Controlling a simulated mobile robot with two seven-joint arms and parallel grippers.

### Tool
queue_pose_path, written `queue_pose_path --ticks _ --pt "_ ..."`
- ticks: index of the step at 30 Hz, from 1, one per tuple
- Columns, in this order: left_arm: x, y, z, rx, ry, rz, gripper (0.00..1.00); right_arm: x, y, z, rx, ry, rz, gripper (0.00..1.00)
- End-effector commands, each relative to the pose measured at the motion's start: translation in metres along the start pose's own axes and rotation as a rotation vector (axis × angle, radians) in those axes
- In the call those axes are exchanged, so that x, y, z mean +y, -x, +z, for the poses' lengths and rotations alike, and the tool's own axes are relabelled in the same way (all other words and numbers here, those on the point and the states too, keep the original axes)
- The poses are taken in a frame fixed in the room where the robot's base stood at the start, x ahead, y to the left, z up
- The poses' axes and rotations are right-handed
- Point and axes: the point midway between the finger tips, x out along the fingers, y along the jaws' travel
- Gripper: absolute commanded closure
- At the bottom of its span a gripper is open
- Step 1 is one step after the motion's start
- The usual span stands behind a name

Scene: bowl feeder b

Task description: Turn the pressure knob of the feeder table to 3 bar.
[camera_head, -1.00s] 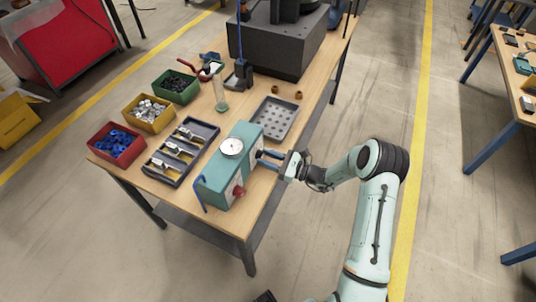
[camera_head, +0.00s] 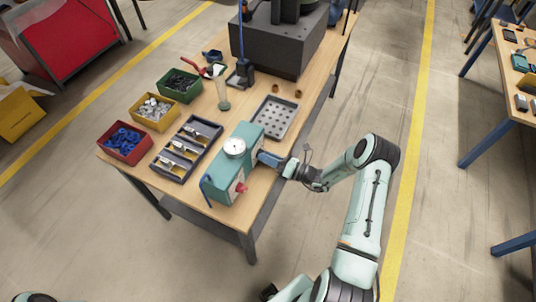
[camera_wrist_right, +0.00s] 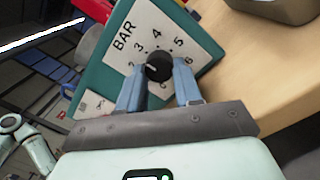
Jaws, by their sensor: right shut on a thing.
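The teal feeder control box (camera_head: 228,180) stands on the near right part of the wooden table, with a round white gauge (camera_head: 234,147) on top. In the right wrist view, its white BAR dial plate (camera_wrist_right: 130,27) carries numbers around the black pressure knob (camera_wrist_right: 158,67). The knob's white mark points to the left, roughly towards the 2; its exact setting is hard to read. My right gripper (camera_head: 264,158) is at the box's right face. Its blue fingers (camera_wrist_right: 158,80) are shut on the knob, one on each side. My left gripper is out of view.
A red knob (camera_head: 241,188) sits on the box's near end. A perforated metal tray (camera_head: 276,117), a dark compartment tray (camera_head: 166,165) and red, yellow and green bins (camera_head: 178,87) stand nearby.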

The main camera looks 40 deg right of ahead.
Motion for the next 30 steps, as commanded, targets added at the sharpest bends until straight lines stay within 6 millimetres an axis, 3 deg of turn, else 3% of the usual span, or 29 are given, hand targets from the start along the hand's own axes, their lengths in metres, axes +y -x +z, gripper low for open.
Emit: queue_pose_path --ticks 20,21,23,30 --pt "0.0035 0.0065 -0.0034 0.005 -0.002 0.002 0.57 -0.0004 0.0009 -0.0012 -0.002 -0.068 -0.005 0.96" --pt "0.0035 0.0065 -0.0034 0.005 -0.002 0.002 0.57 -0.0004 0.0009 -0.0012 -0.002 -0.068 -0.005 0.63" --pt "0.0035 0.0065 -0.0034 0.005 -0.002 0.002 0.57 -0.0004 0.0008 -0.0012 -0.002 -0.068 -0.005 0.43" --pt "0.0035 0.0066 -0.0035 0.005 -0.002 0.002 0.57 -0.0001 0.0004 -0.0007 -0.002 -0.067 -0.004 0.41"
